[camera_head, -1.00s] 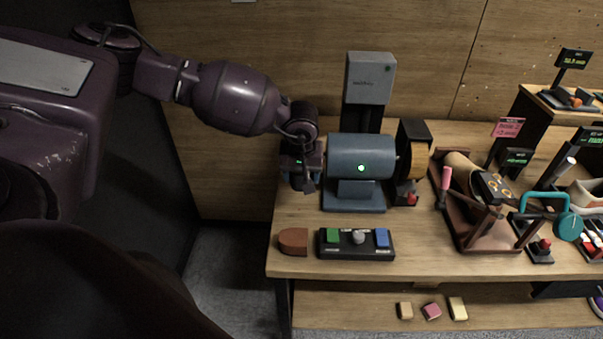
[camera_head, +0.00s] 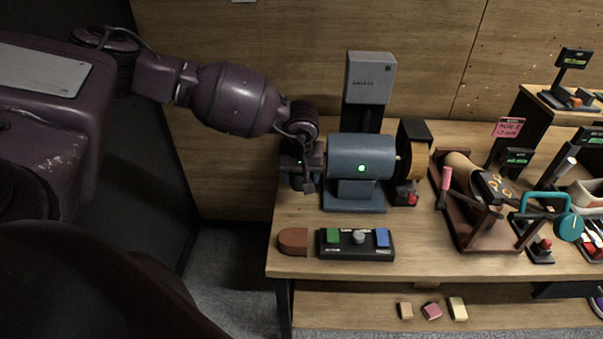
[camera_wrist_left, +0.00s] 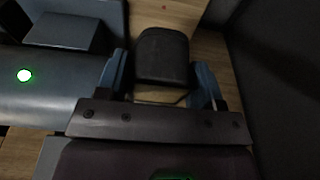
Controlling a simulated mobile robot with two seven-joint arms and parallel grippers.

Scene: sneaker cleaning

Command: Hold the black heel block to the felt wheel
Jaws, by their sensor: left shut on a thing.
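My left gripper (camera_head: 305,182) is at the left end of the grey-blue motor housing (camera_head: 358,158) in the head view. In the left wrist view the gripper (camera_wrist_left: 160,88) has its two blue-padded fingers shut on the black heel block (camera_wrist_left: 163,52), a dark, rounded block. The block is hard to make out in the head view. A tan wheel (camera_head: 417,162) with a dark guard sits on the motor's right end, apart from my gripper. A felt wheel at the left end cannot be made out. My right gripper is not in view.
A control box (camera_head: 357,243) with green and blue buttons and a brown heel block (camera_head: 293,241) lie near the bench's front edge. A grey box on a post (camera_head: 370,80) stands behind the motor. A shoe fixture (camera_head: 480,205) is to the right.

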